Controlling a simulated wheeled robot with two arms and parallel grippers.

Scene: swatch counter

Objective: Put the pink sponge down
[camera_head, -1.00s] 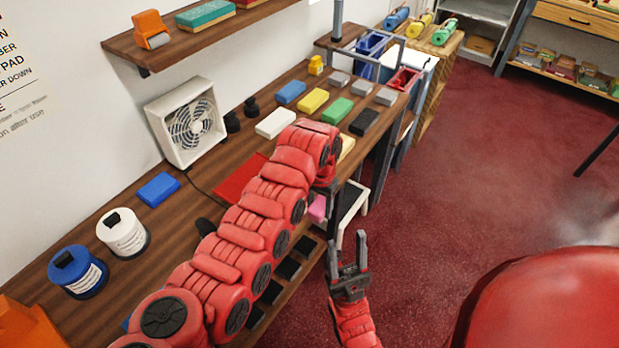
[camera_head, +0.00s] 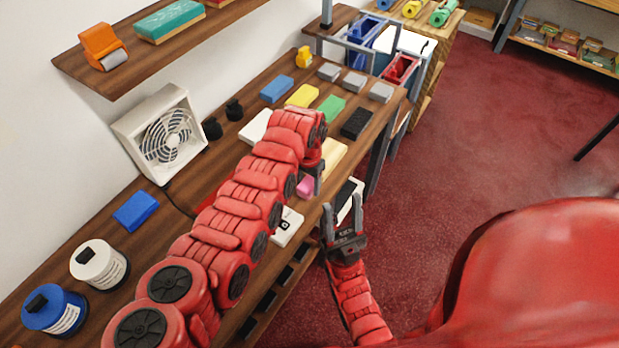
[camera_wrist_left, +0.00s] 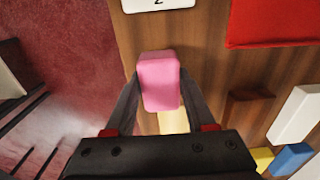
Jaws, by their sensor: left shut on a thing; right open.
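The pink sponge (camera_wrist_left: 159,82) is between the fingers of my left gripper (camera_wrist_left: 160,100) in the left wrist view, over the wooden counter. In the head view the sponge (camera_head: 305,187) shows in part below my left gripper (camera_head: 314,172), at the counter's front side. The left gripper is shut on it. I cannot tell whether the sponge touches the counter. My right gripper (camera_head: 343,222) is open and empty, in front of the counter, pointing up in the picture.
A white numbered card (camera_head: 287,227) lies near the front edge. A cream block (camera_head: 334,158) and a black block (camera_head: 355,123) lie beyond the sponge. A red mat (camera_wrist_left: 270,22) shows in the wrist view. A fan (camera_head: 160,135) stands by the wall.

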